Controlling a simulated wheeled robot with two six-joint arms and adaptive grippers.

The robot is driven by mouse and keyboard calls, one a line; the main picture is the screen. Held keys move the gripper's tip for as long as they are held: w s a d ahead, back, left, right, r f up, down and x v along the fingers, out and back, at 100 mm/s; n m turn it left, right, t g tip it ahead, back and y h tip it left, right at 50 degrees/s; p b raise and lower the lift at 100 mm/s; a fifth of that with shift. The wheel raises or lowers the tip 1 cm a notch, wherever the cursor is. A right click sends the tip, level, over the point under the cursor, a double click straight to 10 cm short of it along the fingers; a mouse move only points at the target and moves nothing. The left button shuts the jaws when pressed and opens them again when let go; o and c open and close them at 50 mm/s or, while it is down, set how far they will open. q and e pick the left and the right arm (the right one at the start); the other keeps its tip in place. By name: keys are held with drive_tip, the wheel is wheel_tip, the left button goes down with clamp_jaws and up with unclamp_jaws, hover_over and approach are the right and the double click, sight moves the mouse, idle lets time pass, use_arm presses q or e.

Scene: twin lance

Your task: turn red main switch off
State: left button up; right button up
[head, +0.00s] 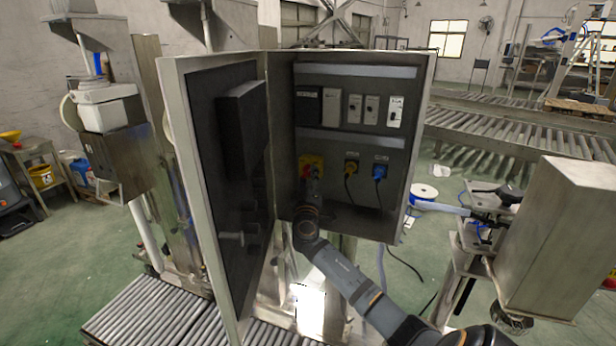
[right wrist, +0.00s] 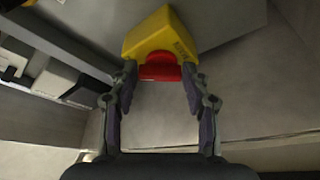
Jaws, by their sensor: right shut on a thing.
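The red main switch (right wrist: 160,70) is a red knob on a yellow housing (right wrist: 158,36), seen at the top of the right wrist view. In the head view the yellow housing (head: 316,160) sits low on the cabinet's back panel, left of two sockets, and the knob is mostly hidden by my right gripper (head: 311,174). In the right wrist view the two fingers of my right gripper (right wrist: 160,76) are on either side of the red knob and shut on it. The knob's exact angle is hard to read. My left gripper is not in view.
The grey cabinet (head: 420,130) stands open, its door (head: 215,170) swung out left of my right arm. A yellow socket (head: 351,167) and a blue socket (head: 380,171) with cables are right of the switch. A roller conveyor (head: 150,312) runs below.

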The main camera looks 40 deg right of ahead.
drive_tip(key=n+y+p, duration=0.1)
drive_tip(key=n+p, duration=0.2)
drive_tip(key=p, duration=0.1)
drive_tip(key=r+n+g+y+p, duration=0.1)
drive_tip(key=n+p, duration=0.2)
drive_tip(key=p, duration=0.2)
drive_tip(key=r+n+y+p, duration=0.1)
drive_tip(key=n+p, duration=0.3)
drive_tip(key=p, duration=0.1)
drive_tip(key=shift+s+g+y, duration=0.1)
drive_tip(key=shift+g+y, duration=0.2)
drive_tip(key=shift+y, duration=0.1)
drive_tip(key=shift+f+n+g+p, duration=0.1)
drive_tip(key=shift+n+g+p, duration=0.2)
drive_tip(key=shift+n+p, duration=0.1)
drive_tip(key=shift+f+n+g+p, duration=0.1)
drive_tip(key=shift+n+g+p, duration=0.2)
drive_tip(key=shift+n, duration=0.4)
drive_tip(key=shift+w+a+n+g, duration=0.1)
drive_tip(key=shift+w+n+g, duration=0.1)
drive_tip(key=shift+n+g, duration=0.95)
drive_tip(key=shift+n, duration=0.55)
